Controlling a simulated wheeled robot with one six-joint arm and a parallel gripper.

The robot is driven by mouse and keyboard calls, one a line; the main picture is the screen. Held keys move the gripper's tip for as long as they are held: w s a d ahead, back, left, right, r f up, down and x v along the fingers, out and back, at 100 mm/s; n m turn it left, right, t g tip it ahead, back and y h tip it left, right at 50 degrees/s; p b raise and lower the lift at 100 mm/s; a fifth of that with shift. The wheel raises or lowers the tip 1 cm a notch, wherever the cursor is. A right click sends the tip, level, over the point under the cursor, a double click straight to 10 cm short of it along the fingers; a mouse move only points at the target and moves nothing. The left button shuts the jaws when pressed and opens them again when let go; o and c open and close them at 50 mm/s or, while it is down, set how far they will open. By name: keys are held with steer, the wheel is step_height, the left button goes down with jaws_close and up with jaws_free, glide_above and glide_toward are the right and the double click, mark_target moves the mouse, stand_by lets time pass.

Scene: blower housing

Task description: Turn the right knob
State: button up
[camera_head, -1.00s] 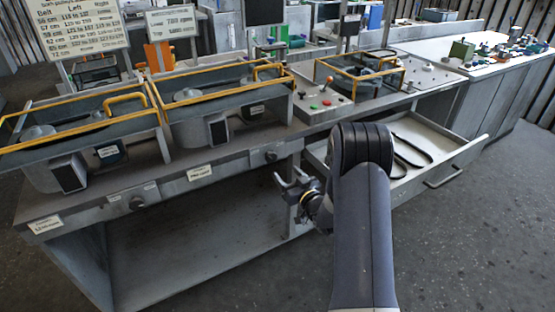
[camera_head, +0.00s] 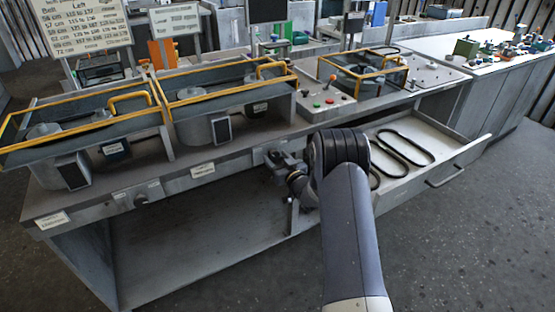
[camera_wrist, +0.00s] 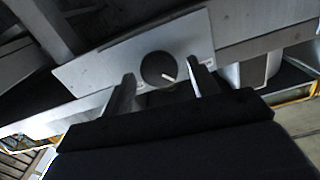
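My gripper (camera_wrist: 162,82) is open, with one finger to each side of the knob in that view. I cannot tell whether the fingers touch it. In the head view my gripper (camera_head: 281,158) is at the front of the bench, over the right knob's place, and hides most of the knob. The left knob (camera_head: 141,200) sits on the same front edge, further left.
An open drawer (camera_head: 462,152) with black belts stands out to the right of my arm. Two yellow-framed housings (camera_head: 135,100) stand on the bench top, with labels on its front edge. A control panel (camera_head: 312,105) with coloured buttons lies behind. The floor in front is clear.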

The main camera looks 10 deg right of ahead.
steer(key=c, duration=0.8)
steer(key=shift+c, duration=0.2)
steer(key=shift+f+n+b, duration=0.15)
steer(key=shift+n+b, duration=0.25)
steer(key=shift+b, duration=0.5)
